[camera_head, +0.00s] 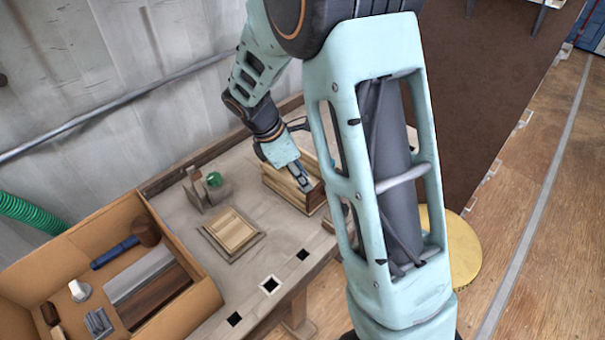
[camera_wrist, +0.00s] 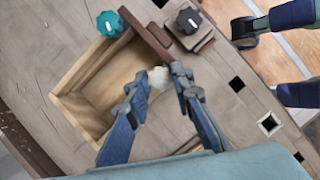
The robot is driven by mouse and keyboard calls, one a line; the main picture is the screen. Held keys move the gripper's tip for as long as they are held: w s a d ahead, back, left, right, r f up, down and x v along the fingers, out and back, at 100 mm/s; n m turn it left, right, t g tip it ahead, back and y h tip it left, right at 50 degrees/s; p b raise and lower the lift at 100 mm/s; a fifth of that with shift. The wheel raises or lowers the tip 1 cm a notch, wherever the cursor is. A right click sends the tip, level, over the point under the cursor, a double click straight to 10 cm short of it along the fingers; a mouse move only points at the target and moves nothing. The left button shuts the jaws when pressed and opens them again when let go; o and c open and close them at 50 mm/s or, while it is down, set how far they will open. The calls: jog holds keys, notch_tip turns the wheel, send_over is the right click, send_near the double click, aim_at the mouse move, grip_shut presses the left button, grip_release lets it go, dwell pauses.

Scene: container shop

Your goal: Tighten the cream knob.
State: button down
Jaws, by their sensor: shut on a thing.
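The cream knob (camera_wrist: 158,77) shows between the fingertips of my gripper (camera_wrist: 157,82) in the wrist view. The fingers are closed on its two sides and hide part of it. The knob is over the edge of an open wooden box (camera_wrist: 70,82); its mounting is hidden. In the head view my gripper (camera_head: 303,184) points down at the near right end of the wooden box (camera_head: 285,193), and the knob cannot be made out there.
A teal knob (camera_wrist: 110,24) and a black knob (camera_wrist: 188,20) stand close by. In the head view, a tan crate (camera_head: 185,243) with a mallet (camera_head: 145,232) stands left on the workbench (camera_head: 235,287). A slatted wooden piece (camera_head: 232,232) lies between. A wall is behind.

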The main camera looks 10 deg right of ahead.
jog(key=m, duration=0.1)
jog(key=m+g+p, duration=0.1)
jog(key=m, duration=0.1)
jog(key=shift+w+r+m, duration=0.1)
jog(key=shift+w+m, duration=0.05)
jog(key=shift+m, duration=0.15)
jog(key=shift+w+m+g+y+p, duration=0.1)
jog(key=shift+m+g+y+p, duration=0.4)
jog(key=shift+m, duration=1.2)
jog(key=shift+g, duration=0.4)
jog(key=c, duration=1.7)
grip_release()
jog(key=v, duration=1.2)
jog(key=shift+a, duration=0.1)
